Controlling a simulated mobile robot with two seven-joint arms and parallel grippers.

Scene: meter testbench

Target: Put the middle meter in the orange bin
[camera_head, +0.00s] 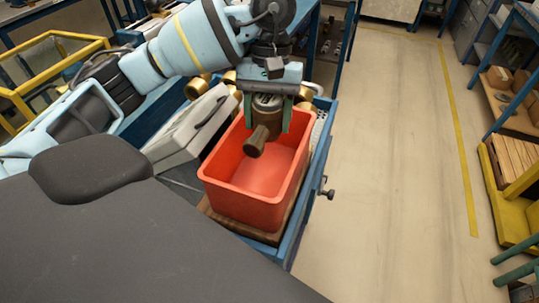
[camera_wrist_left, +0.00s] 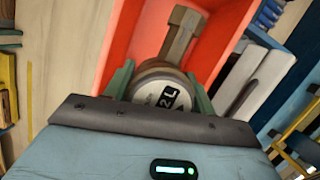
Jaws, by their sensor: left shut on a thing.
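My left gripper (camera_head: 268,107) is shut on a round meter (camera_head: 267,103) with a brass-brown pipe end. In the head view it holds the meter over the far part of the orange bin (camera_head: 243,199), at about rim height. The left wrist view shows the meter (camera_wrist_left: 160,97) between the green fingers, its white face marked "2L", with the bin (camera_wrist_left: 118,50) behind it. The bin's visible floor is empty. I cannot tell whether the meter touches the bin. My right gripper is not in view.
The bin stands on a brown board on a blue bench (camera_head: 300,221). A grey case (camera_head: 187,131) lies just left of the bin. Several brass fittings (camera_head: 197,87) lie behind. Open floor (camera_head: 390,150) is to the right.

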